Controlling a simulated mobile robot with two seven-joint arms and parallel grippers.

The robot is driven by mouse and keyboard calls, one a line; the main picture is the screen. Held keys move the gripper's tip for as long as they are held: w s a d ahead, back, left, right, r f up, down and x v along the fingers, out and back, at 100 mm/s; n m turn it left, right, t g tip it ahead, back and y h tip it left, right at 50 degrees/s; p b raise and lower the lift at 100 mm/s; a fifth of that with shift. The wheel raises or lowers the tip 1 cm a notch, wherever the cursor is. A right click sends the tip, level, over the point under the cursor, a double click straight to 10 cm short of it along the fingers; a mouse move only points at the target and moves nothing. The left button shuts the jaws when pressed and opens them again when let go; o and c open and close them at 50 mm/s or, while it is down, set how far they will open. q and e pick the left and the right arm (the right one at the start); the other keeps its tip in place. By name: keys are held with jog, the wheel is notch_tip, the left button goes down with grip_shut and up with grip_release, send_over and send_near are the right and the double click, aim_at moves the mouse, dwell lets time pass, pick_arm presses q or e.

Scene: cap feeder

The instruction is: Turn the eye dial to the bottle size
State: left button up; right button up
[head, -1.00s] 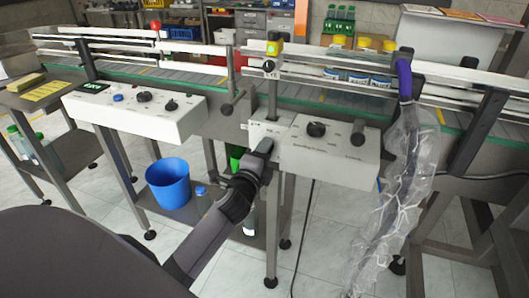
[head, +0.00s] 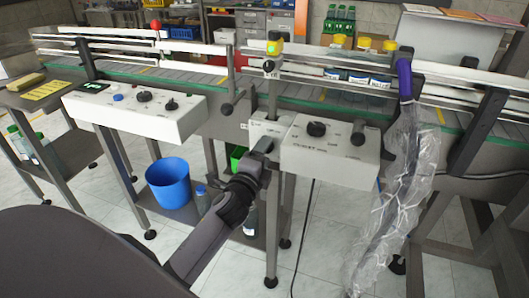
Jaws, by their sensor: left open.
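Another white control box (head: 135,112) with knobs is on the left. A blue bin (head: 168,183) sits on the lower shelf. Rails (head: 310,78) run along the conveyor. The floor in front is clear.

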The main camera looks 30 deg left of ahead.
pick_arm(q)
jog(key=v, duration=0.6)
jog(key=shift+d, duration=0.1)
dwell(0.4)
jog(key=s+d+f+n+g+h+p, duration=0.2)
jog(key=s+d+f+n, duration=0.4)
jog(key=s, duration=0.3)
jog(key=s+d+f+n+g+h+p, duration=0.2)
jog(key=s+d+f+n+g+h, duration=0.2)
jog(key=s+f, duration=0.5)
jog(key=s+d+n+g, duration=0.1)
jog(key=d+n, duration=0.1)
jog(key=n, duration=0.1)
jog(key=shift+s+f+n, duration=0.25)
jog(key=shift+f+n, duration=0.1)
jog(key=shift+n, duration=0.05)
jog(key=c, duration=0.4)
